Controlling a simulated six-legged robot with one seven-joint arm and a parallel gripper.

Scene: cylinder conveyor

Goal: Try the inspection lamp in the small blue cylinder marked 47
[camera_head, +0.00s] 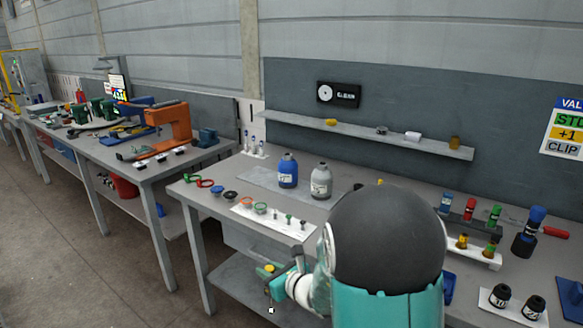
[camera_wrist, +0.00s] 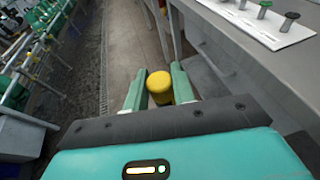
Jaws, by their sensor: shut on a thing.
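My gripper (camera_wrist: 157,74) is shut on a yellow round-topped piece (camera_wrist: 159,86), seen between its two green fingers in the wrist view. I cannot tell whether this piece is the inspection lamp. In the head view my gripper (camera_head: 270,271) is low, in front of the bench's front edge and apart from the cylinders. A larger blue bottle (camera_head: 287,172) stands mid-bench. I cannot read a 47 on any of them.
A grey bottle (camera_head: 321,182) stands beside the blue bottle. A white card (camera_head: 274,222) with several small coloured pieces lies near the bench's front edge. A white holder (camera_head: 472,251) and black-capped jars (camera_head: 500,296) are at right. My arm hides part of the bench.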

